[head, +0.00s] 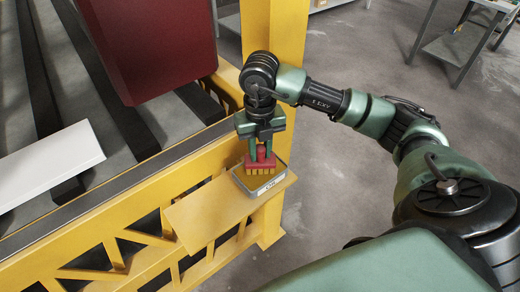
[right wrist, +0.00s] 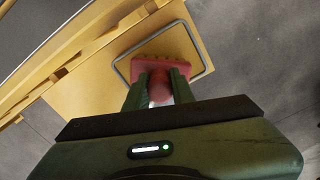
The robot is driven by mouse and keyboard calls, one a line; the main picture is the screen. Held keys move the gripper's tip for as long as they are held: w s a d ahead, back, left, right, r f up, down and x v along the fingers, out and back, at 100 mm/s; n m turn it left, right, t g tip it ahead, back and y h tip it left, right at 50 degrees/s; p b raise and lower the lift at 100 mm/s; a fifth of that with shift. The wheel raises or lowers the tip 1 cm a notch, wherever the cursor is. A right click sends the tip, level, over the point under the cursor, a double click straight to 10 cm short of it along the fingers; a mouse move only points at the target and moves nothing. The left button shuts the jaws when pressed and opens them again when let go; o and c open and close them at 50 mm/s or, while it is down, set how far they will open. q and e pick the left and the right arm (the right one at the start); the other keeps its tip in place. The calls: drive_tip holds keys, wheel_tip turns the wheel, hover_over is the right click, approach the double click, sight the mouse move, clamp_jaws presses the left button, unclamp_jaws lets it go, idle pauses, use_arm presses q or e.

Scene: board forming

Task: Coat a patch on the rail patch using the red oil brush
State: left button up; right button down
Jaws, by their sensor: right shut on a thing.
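My right gripper (head: 260,150) is shut on the red oil brush (head: 261,160), whose yellowish bristles point down. The brush is over a small grey-rimmed tray (head: 278,187) on a yellow shelf; I cannot tell whether the bristles touch its bottom. In the right wrist view, the red brush (right wrist: 158,72) sits between the fingers (right wrist: 158,85), inside the outline of the tray rim (right wrist: 211,66). The yellow rail (head: 150,185) with a dark top strip runs just behind the shelf. No separate patch can be made out on it. My left gripper is not in view.
The yellow shelf (head: 208,217) juts out from the rail with bare room left of the tray. A yellow post (head: 275,35) stands behind my right gripper. A dark red block (head: 150,45) and a white board (head: 45,165) lie beyond the rail. Grey floor is open at right.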

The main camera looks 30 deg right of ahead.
wheel_tip(320, 180, up, 2)
drive_tip(key=shift+p, duration=0.7)
drive_tip(key=shift+r+p, duration=1.55)
drive_tip(key=shift+r, duration=0.95)
